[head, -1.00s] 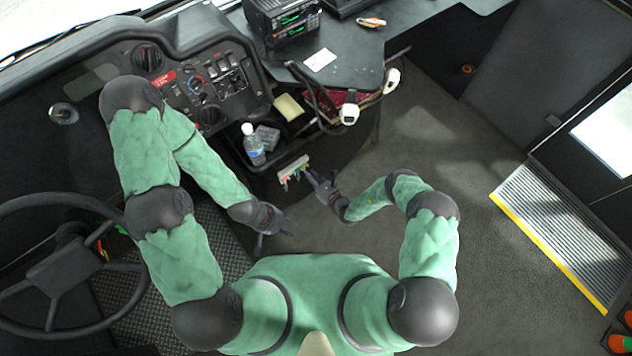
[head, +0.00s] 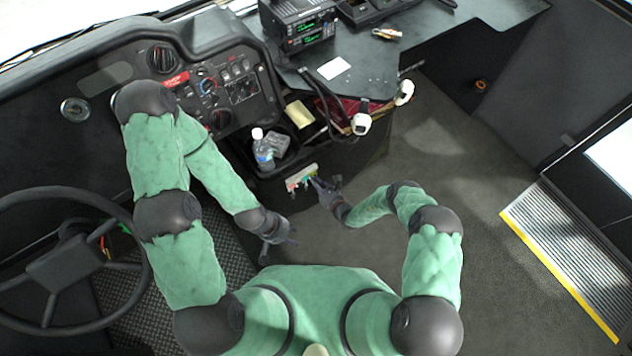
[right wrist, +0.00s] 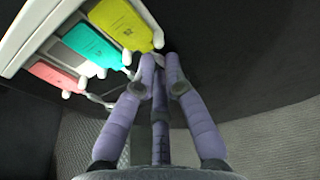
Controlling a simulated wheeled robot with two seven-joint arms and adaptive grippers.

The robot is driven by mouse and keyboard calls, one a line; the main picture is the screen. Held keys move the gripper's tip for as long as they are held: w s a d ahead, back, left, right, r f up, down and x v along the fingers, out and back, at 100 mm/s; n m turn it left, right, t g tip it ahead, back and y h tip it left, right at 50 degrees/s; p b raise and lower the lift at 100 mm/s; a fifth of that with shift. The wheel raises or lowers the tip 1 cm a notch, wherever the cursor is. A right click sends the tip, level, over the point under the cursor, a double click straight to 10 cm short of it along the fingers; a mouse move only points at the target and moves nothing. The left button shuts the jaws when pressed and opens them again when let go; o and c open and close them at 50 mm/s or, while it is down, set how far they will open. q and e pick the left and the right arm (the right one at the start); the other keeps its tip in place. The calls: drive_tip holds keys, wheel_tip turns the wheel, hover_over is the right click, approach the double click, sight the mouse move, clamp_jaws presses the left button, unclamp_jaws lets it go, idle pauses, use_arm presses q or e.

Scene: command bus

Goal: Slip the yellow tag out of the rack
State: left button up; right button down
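The white rack (head: 302,171) is on the dark console side below the bottle. It also shows at the upper left of the right wrist view (right wrist: 38,22). A yellow tag (right wrist: 121,24), a teal tag (right wrist: 97,43) and a red tag (right wrist: 55,76) hang there side by side, with white pegs. My right gripper (head: 324,181) is at the rack's right end, fingers apart. In the right wrist view its fingertips (right wrist: 160,62) are just below the yellow tag's end; contact is unclear. My left gripper (head: 281,240) is open and empty, lower left of the rack.
A water bottle (head: 263,152) and a yellow pad (head: 299,114) sit in the console tray above the rack. Two white-and-black handsets (head: 361,124) hang at the console's right edge. The steering wheel (head: 68,262) is at left. Floor right of my right arm is clear.

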drive_tip(key=shift+f+p+v, duration=0.15)
drive_tip(key=shift+v, duration=0.45)
drive_tip(key=shift+f+p+v, duration=0.15)
drive_tip(key=shift+v, duration=0.5)
idle(0.7)
drive_tip(key=f+p+v, duration=0.1)
drive_tip(key=v, duration=0.4)
drive_tip(key=shift+s+d, duration=0.3)
drive_tip(key=shift+s, duration=0.2)
